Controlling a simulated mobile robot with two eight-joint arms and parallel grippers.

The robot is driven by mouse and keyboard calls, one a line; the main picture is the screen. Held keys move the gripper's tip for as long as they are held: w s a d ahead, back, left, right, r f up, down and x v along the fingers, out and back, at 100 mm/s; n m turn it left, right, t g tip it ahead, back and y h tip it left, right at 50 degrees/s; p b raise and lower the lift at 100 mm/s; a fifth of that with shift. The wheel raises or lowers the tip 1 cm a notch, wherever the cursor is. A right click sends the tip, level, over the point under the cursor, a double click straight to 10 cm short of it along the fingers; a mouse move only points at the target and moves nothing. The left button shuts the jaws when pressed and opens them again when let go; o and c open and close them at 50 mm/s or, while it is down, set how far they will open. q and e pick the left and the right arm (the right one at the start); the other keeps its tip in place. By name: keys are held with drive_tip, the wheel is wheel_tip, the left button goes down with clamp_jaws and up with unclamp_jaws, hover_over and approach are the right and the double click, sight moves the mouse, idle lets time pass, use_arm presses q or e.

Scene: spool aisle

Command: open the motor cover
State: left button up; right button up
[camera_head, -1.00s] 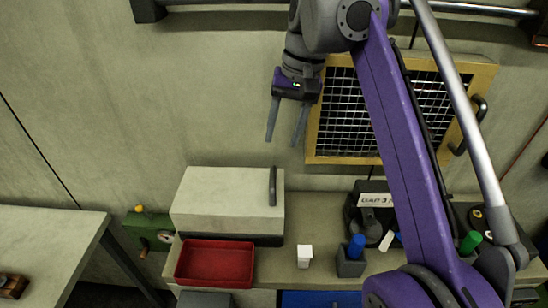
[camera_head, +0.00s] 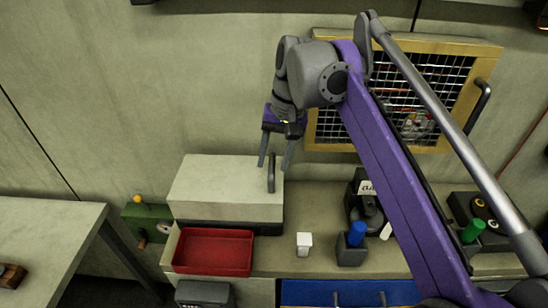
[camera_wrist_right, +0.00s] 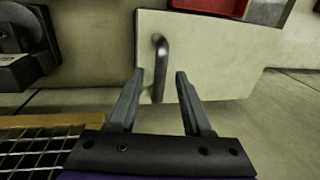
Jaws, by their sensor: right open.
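The motor cover appears to be the cream box (camera_head: 225,185) with a dark lower edge on the bench, closed; it fills much of the right wrist view (camera_wrist_right: 215,65). A dark upright bar handle (camera_head: 271,175) stands near its right end. My right gripper (camera_head: 274,164) is open and empty, pointing down over that end. In the right wrist view the handle (camera_wrist_right: 158,65) appears between the two fingertips (camera_wrist_right: 160,75). I cannot tell whether the fingers touch it. My left gripper is not in view.
A red tray (camera_head: 213,251) lies in front of the cover. A white block (camera_head: 304,244) and a blue-topped holder (camera_head: 352,245) stand to its right. A yellow-framed mesh panel (camera_head: 470,95) is on the wall behind my right arm. A separate table (camera_head: 50,235) is at left.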

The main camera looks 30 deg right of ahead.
clamp_jaws()
idle(1.4)
